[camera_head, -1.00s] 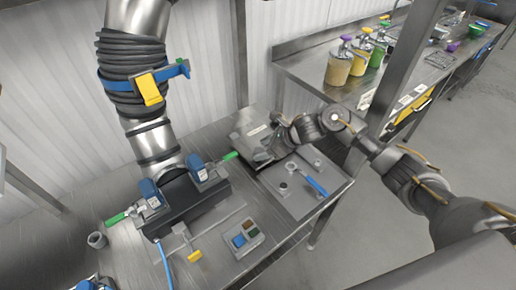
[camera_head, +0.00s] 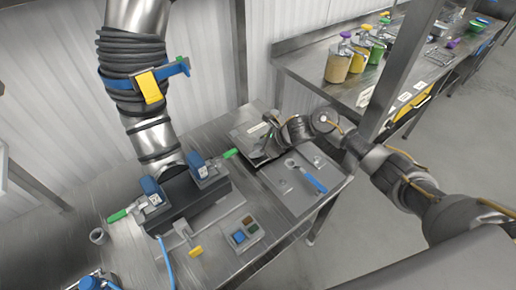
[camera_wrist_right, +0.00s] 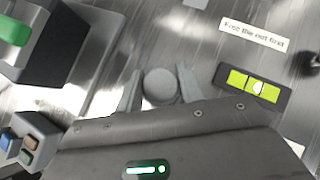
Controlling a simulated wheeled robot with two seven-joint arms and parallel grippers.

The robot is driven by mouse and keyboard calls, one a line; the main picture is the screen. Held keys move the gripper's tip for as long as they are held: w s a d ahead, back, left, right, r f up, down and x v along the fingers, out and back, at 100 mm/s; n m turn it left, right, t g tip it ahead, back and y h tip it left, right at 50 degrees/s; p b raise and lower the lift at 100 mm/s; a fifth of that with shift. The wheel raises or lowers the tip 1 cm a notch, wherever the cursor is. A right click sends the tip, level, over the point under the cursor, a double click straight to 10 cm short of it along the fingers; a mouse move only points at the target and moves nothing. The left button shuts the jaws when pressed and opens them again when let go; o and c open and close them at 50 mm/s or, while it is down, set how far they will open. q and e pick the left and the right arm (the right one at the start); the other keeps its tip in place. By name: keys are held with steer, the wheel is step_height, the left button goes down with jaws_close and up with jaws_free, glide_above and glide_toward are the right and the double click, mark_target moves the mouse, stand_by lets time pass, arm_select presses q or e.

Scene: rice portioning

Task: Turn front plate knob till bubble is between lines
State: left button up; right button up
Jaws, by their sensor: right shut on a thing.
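My right gripper (camera_head: 266,148) reaches over the grey steel plate (camera_head: 318,168) from the right. In the right wrist view its two fingers (camera_wrist_right: 159,92) stand on either side of a round grey knob (camera_wrist_right: 160,85), and it is shut on this knob. A black-framed level (camera_wrist_right: 280,92) with a yellow-green vial lies to the right of the knob there. Its pale bubble (camera_wrist_right: 258,88) sits near the vial's middle, close to a dark line. Whether it lies between both lines is too small to tell. My left gripper is not in view.
A blue-handled tool (camera_head: 313,182) lies on the plate. A dark block with blue clamps (camera_head: 205,172) and green handles stands left of it, under a large pipe (camera_head: 150,80). A button box (camera_head: 244,235) sits in front. Jars with pumps (camera_head: 340,64) stand on the far counter.

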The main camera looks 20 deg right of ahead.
steer(key=m+t+h+b, duration=0.1)
steer(key=m+b, duration=0.1)
steer(key=m, duration=0.1)
steer(key=shift+f+t+h, duration=0.1)
steer(key=shift+t+h, duration=0.3)
steer(key=m+t+h+b, duration=0.1)
steer(key=m+h, duration=0.1)
steer(key=m, duration=0.1)
steer(key=shift+m, duration=0.4)
steer(key=shift+m+t+h, duration=0.4)
steer(key=shift+m+h, duration=1.6)
steer(key=shift+m, duration=0.4)
steer(key=shift+d+p, duration=0.1)
steer(key=shift+p, duration=0.2)
steer(key=o, duration=1)
steer(key=shift+r, duration=0.2)
